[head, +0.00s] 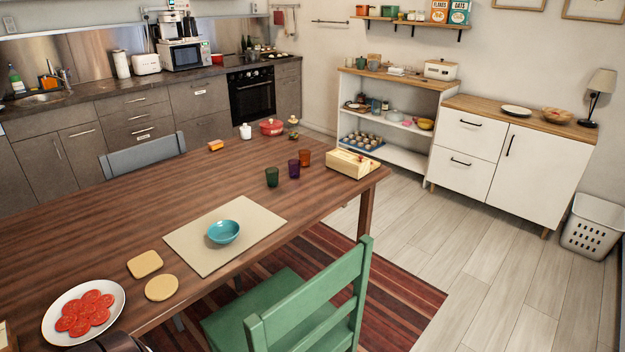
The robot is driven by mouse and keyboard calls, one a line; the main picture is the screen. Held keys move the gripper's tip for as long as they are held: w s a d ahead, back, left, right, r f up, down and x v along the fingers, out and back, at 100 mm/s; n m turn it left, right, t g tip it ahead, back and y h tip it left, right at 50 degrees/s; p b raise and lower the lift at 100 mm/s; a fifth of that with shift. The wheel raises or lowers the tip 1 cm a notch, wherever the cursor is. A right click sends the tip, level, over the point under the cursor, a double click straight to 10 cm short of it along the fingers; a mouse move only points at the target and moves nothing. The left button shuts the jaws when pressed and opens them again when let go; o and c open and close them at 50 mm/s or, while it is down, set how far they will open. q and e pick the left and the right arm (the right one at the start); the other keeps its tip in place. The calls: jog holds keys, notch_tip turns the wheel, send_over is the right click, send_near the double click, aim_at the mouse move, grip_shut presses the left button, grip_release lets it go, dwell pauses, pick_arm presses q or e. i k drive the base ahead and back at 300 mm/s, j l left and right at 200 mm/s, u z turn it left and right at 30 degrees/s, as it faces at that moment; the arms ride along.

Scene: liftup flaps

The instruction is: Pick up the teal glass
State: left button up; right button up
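Three glasses stand upright near the far right part of the wooden table. The nearest is a dark green glass (272,177), the closest of the three to teal. A purple glass (294,169) stands just right of it, and an orange-brown glass (305,158) is beyond that. The clearly teal item is a bowl (224,231) on a beige placemat (196,249). No gripper can be made out. A dark rounded shape shows at the bottom left edge, too cut off to identify.
A wooden box (354,163) sits at the table's right corner, right of the glasses. A red pot (272,127) and a white jar (245,131) stand behind. A plate of tomato slices (83,312) is at front left. A green chair (300,310) stands at the near side.

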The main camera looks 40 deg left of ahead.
aim_at(272, 177)
jog(key=i+l, duration=0.15)
jog(key=i, duration=0.3)
jog(key=i+l, duration=0.2)
jog(key=i, duration=0.2)
jog(key=i+l, duration=0.15)
jog(key=i, duration=0.3)
jog(key=i+l+u, duration=0.1)
jog(key=i, duration=0.35)
jog(key=i+j+u, duration=0.1)
jog(key=i+u, duration=0.25)
jog(key=u, duration=0.15)
jog(key=i+u, duration=0.3)
jog(key=u, duration=0.15)
jog(key=i+l+u, duration=0.2)
jog(key=i+u, duration=0.15)
jog(key=u, duration=0.15)
jog(key=i+l+u, duration=0.25)
jog(key=u, duration=0.2)
